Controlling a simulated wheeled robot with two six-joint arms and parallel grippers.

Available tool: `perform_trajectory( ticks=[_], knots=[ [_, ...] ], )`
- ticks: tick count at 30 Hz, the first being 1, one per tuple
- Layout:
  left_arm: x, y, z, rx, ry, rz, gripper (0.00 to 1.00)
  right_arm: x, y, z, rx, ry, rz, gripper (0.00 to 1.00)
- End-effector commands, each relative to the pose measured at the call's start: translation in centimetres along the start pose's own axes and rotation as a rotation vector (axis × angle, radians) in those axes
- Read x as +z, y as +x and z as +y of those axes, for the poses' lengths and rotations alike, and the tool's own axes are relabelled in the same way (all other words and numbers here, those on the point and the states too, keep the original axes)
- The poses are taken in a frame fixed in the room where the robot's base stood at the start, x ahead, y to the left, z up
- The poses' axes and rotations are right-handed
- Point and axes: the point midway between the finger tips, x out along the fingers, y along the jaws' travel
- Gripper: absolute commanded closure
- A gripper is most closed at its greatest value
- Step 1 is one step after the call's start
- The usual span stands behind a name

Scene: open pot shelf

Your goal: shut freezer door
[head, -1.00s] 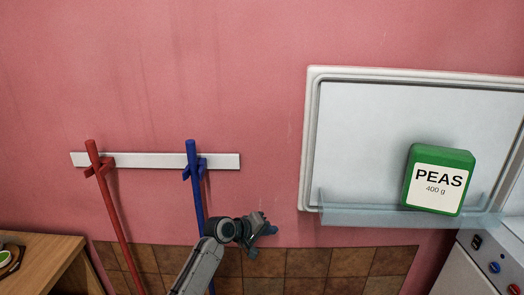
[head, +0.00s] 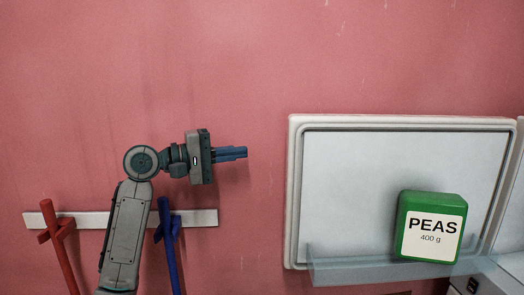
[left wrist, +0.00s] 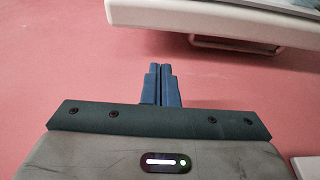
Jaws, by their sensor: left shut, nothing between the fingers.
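The freezer door (head: 402,123) stands open on the right of the head view. Its white inner side, with a grey seal and a clear shelf (head: 345,270), faces me. A green box of peas (head: 430,227) sits in that shelf. My left gripper (head: 246,153) is left of the door, at the height of its upper part. Its blue fingers are shut, empty, and point right toward the door's left edge, with a gap between. The left wrist view shows the closed fingers (left wrist: 161,68) and the door's edge (left wrist: 225,17) beyond them, with a pale handle-like bar (left wrist: 245,44). My right gripper is not in view.
A white wall rail (head: 200,218) holds a red pole (head: 60,250) and a blue pole (head: 168,250), below and behind my left arm. The pink wall around the gripper is clear. The appliance's front with a knob (head: 473,285) shows at the lower right.

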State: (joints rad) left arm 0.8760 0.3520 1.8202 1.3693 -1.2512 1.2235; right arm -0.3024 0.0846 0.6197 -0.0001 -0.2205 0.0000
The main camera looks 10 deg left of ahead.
Motion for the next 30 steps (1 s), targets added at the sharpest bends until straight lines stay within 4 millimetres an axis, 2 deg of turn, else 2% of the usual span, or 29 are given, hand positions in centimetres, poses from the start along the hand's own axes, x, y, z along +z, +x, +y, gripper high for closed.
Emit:
perform_trajectory(
  ticks=[5, 12, 18, 22, 30],
  knots=[
    [0.1, 2.0, 0.4, 0.002, -0.005, -0.004, 1.00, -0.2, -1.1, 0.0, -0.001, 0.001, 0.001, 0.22],
    [0.1, 6.2, 0.4, 0.002, -0.005, -0.003, 1.00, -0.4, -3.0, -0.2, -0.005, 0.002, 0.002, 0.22],
    [0.0, 8.8, 0.2, 0.001, -0.002, -0.001, 1.00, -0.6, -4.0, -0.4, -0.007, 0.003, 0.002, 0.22],
    [0.0, 9.6, 0.1, 0.000, -0.001, 0.001, 1.00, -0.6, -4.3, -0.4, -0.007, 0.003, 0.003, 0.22],
    [0.0, 9.8, -0.1, -0.001, 0.000, 0.001, 1.00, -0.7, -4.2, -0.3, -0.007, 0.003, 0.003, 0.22]
  ],
)
